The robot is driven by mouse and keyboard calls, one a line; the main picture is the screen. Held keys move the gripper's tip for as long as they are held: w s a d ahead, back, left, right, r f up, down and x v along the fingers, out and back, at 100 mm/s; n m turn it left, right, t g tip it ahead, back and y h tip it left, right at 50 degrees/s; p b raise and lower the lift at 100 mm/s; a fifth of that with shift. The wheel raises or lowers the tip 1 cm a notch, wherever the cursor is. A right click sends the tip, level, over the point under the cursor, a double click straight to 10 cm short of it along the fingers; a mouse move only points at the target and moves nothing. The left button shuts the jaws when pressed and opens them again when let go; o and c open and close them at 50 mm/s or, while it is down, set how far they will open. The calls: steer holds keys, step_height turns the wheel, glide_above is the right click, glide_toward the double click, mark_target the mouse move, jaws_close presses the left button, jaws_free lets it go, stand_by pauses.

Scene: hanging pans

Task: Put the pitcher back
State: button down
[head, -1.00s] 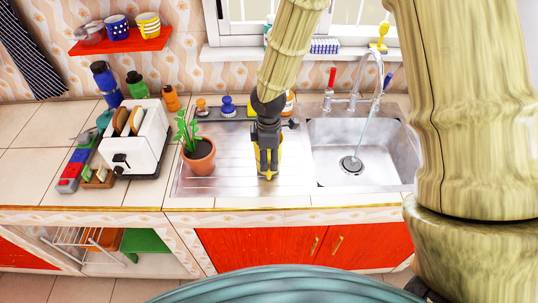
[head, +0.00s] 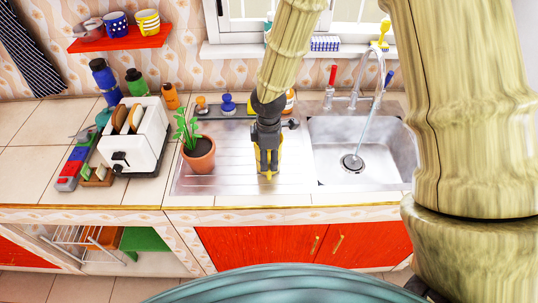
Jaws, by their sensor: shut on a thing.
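My gripper (head: 268,162) points down over the drainboard of the steel sink, left of the basin. It is shut on a yellow thing (head: 267,174), of which only small parts show around the fingers. I cannot tell from this view whether the yellow thing is the pitcher, or whether it touches the drainboard. No other pitcher can be made out clearly.
A potted plant (head: 199,158) stands close left of my gripper. A white toaster (head: 134,150) is farther left. The sink basin (head: 390,165) with running tap (head: 362,95) lies right. A dark tray (head: 213,113) with stoppers and bottles stands behind. A red shelf (head: 122,42) holds mugs.

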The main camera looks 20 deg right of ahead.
steer(key=c, duration=0.5)
jaws_free()
